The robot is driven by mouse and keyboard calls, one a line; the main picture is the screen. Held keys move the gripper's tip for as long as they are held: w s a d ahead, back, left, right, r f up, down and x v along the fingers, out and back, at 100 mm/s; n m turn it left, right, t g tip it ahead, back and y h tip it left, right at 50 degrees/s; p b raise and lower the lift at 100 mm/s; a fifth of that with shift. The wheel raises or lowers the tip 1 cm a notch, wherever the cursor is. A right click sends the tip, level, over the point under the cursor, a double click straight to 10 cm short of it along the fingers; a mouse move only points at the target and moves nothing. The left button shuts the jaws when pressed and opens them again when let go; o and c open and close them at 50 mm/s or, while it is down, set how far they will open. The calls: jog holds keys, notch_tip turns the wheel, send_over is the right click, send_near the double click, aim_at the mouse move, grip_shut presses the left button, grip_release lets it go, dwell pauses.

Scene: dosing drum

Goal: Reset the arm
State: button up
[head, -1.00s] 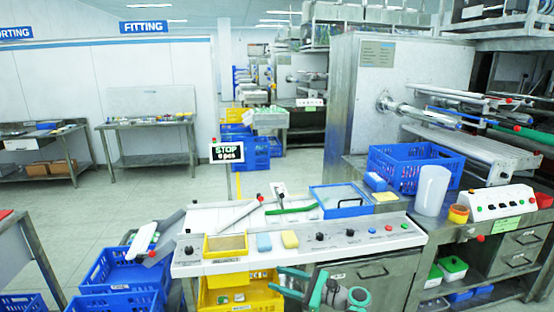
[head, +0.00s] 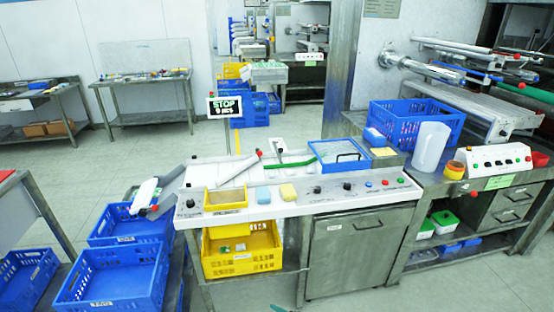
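Only a small teal tip, likely of my gripper (head: 279,308), shows at the bottom edge of the head view, in front of the dosing machine. The rest of my arm is out of view, so I cannot tell whether the gripper is open, shut or holding anything. The dosing machine (head: 330,206) has a pale top with a row of buttons along its front.
Blue crates (head: 110,280) stand low at the left, and a yellow crate (head: 242,262) sits under the machine. A side bench at the right holds a blue crate (head: 408,126), a white jug (head: 431,147) and a control box (head: 487,165). Floor at the back left is clear.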

jog(key=s+f+n+h, duration=0.2)
jog(key=s+f, duration=0.1)
jog(key=s, duration=0.5)
jog(key=s+f+n+h, duration=0.1)
jog(key=s+f+h, duration=0.15)
jog(key=s, duration=0.45)
jog(key=s+d+r+n+t+h, duration=0.2)
jog(key=s+n, duration=0.2)
jog(key=s, duration=0.7)
jog(key=s+r+n+t, duration=0.2)
jog(key=s+r+n, duration=0.3)
jog(key=s+r, duration=0.4)
jog(key=s+a+r+n+t+h, duration=0.1)
jog(key=s+r+n, duration=0.5)
jog(key=r, duration=1.3)
jog(key=s+t, duration=0.1)
jog(key=s, duration=0.2)
jog(key=shift+s+n, duration=0.3)
jog(key=shift+s, duration=0.05)
jog(key=shift+r, duration=0.1)
jog(key=c, duration=0.3)
